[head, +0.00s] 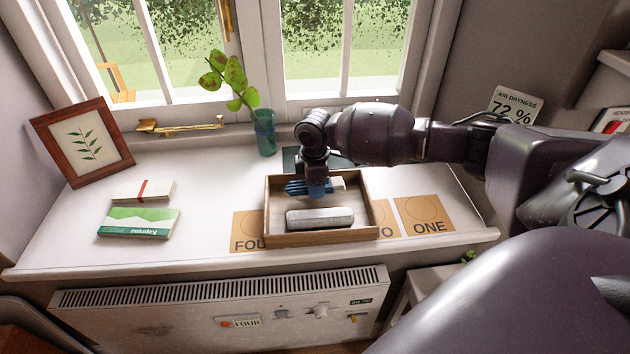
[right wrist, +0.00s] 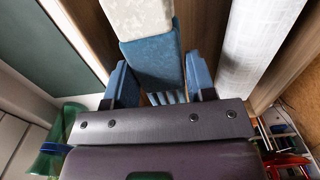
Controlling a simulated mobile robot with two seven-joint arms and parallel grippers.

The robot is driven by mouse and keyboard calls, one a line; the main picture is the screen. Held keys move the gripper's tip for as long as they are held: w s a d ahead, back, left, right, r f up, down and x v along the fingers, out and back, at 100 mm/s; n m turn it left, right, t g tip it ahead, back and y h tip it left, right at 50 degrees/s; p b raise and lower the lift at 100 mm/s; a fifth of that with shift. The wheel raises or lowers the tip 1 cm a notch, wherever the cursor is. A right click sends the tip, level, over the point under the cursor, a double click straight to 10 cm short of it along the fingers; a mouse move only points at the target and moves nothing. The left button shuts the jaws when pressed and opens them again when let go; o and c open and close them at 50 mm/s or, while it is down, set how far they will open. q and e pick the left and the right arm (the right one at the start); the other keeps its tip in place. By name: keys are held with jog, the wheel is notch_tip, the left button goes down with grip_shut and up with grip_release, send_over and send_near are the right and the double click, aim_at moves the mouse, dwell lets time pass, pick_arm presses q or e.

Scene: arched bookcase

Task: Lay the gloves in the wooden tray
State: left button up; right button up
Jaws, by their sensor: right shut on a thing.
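The wooden tray (head: 378,213) stands on the white windowsill. My right gripper (head: 318,188) reaches down over the back part of the tray. Its blue fingers are shut on a blue and white folded thing, which I take for the gloves (right wrist: 153,60); its pale end also shows in the head view (head: 339,184). The gloves are within the tray's outline, low by its back wall; I cannot tell whether they touch the floor. A long pale grey-white block (head: 320,218) lies in the front of the tray and shows at right in the right wrist view (right wrist: 250,45). My left gripper is not in view.
Paper cards lie beside the tray, one marked ONE (head: 424,214). A green glass vase (head: 265,132) with a leafy sprig stands behind. A framed leaf picture (head: 82,143) and a green-white packet (head: 139,222) are at left.

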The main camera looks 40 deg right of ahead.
jog(key=shift+f, duration=0.45)
jog(key=shift+f, duration=0.6)
jog(key=shift+f+b, duration=0.35)
jog(key=o, duration=1.1)
jog(key=shift+c, duration=0.2)
